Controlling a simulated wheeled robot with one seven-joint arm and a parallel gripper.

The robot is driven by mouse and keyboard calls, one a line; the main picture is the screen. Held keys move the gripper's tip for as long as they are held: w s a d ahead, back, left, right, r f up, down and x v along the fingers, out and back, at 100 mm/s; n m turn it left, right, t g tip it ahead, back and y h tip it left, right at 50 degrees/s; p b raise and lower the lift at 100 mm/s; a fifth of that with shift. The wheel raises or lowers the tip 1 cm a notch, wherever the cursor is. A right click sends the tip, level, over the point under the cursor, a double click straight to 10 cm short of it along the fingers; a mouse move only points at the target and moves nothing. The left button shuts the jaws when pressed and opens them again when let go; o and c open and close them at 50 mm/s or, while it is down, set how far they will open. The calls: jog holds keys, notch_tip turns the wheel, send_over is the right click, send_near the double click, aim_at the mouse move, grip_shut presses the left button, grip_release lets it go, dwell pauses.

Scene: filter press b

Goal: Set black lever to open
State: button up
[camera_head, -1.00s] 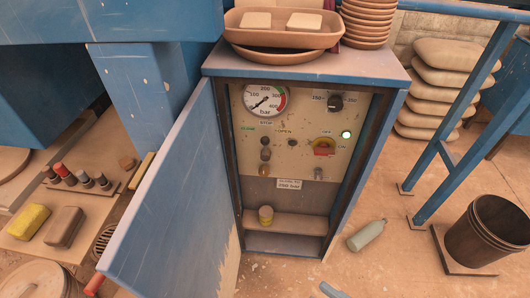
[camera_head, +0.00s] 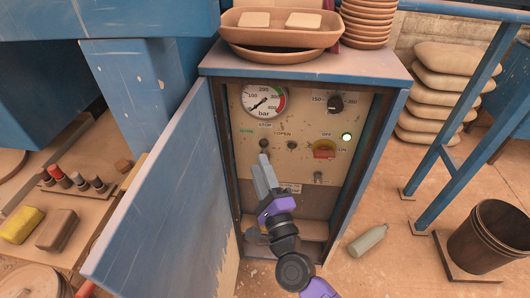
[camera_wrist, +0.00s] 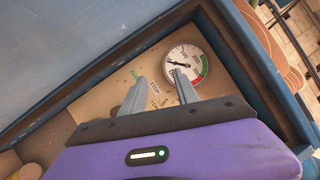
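The black lever (camera_head: 264,143) is on the beige control panel, below the STOP label and between the CLOSE and OPEN labels. Its dark knob shows just above my fingertips in the head view; its lower part is hidden behind them. My gripper (camera_head: 264,158) reaches up from below in front of the panel, with its fingers at the lever. In the wrist view, the two grey fingers of my gripper (camera_wrist: 160,76) stand apart with a gap between them. I cannot make out the lever there, nor whether the fingers touch it.
The blue cabinet door (camera_head: 160,190) stands open on the left. A bottle (camera_head: 367,240) lies on the floor.

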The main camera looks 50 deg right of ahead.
jog(key=w+d+f+m+g+h, duration=0.25)
jog(key=w+d+m, duration=0.2)
jog(key=m, duration=0.45)
jog(key=m+g, duration=0.3)
jog(key=m, duration=0.5)
send_near(264, 149)
jog(key=x, duration=0.2)
jog(key=shift+t, duration=0.25)
jog(key=x, duration=0.7)
jog(key=shift+d+f, duration=0.1)
jog(key=shift+f, duration=0.05)
grip_shut()
